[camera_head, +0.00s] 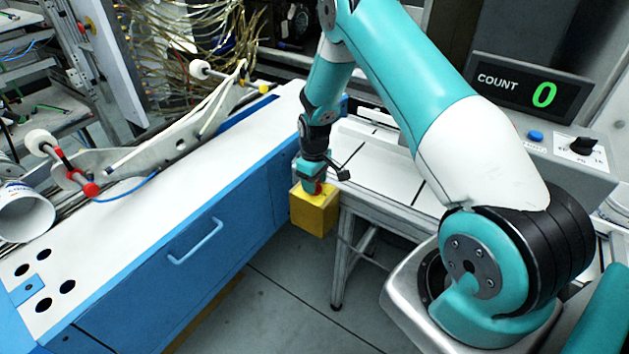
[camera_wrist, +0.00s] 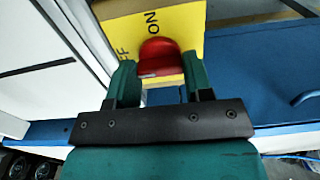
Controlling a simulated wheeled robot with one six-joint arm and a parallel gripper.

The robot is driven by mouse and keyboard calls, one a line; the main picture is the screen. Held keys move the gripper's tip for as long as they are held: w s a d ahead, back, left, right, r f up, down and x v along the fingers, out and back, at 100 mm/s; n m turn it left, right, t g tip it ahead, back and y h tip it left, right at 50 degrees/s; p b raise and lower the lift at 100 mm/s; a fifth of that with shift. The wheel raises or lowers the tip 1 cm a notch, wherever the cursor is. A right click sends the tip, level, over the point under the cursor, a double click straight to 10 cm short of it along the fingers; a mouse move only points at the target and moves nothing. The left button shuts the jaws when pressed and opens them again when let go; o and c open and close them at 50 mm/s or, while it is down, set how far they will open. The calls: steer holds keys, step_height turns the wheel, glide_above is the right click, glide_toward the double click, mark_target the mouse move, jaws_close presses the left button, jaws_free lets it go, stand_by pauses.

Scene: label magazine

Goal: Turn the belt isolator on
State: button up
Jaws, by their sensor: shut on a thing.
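The belt isolator is a yellow box (camera_head: 314,211) at the blue cabinet's right end in the head view. Its yellow face (camera_wrist: 188,30) fills the upper middle of the wrist view. A red handle (camera_wrist: 160,55) sits on that face. The letters ON are printed just above the handle, and a partly hidden "FF" is to its left. My gripper (camera_head: 316,186) is at the box, with its green fingers (camera_wrist: 156,80) shut on the handle from both sides. The handle's rounded end lies near ON, but I cannot tell its exact setting.
The blue cabinet (camera_head: 205,262) with a white top is left of the box. A white-topped table (camera_head: 385,165) stands behind it. A counter display (camera_head: 531,92) reads 0, above a panel with a blue button (camera_head: 535,136) and a black knob (camera_head: 583,146). Open floor lies in front.

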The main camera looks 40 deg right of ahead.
steer(key=shift+m, duration=0.3)
steer(key=m+b, duration=0.1)
steer(key=m, duration=0.2)
steer(key=shift+m+b, duration=0.3)
steer(key=shift+m, duration=0.1)
steer(key=m+b, duration=0.1)
steer(key=m, duration=0.3)
steer(key=shift+m, duration=0.3)
steer(key=m+b, duration=0.1)
steer(key=m, duration=0.3)
steer(key=shift+m, duration=2.4)
steer(key=o, duration=0.9)
steer(key=shift+r+b, duration=0.15)
steer(key=shift+b, duration=0.15)
step_height(320, 180, up, 17)
steer(key=shift+r+b, duration=0.1)
steer(key=shift+b, duration=0.65)
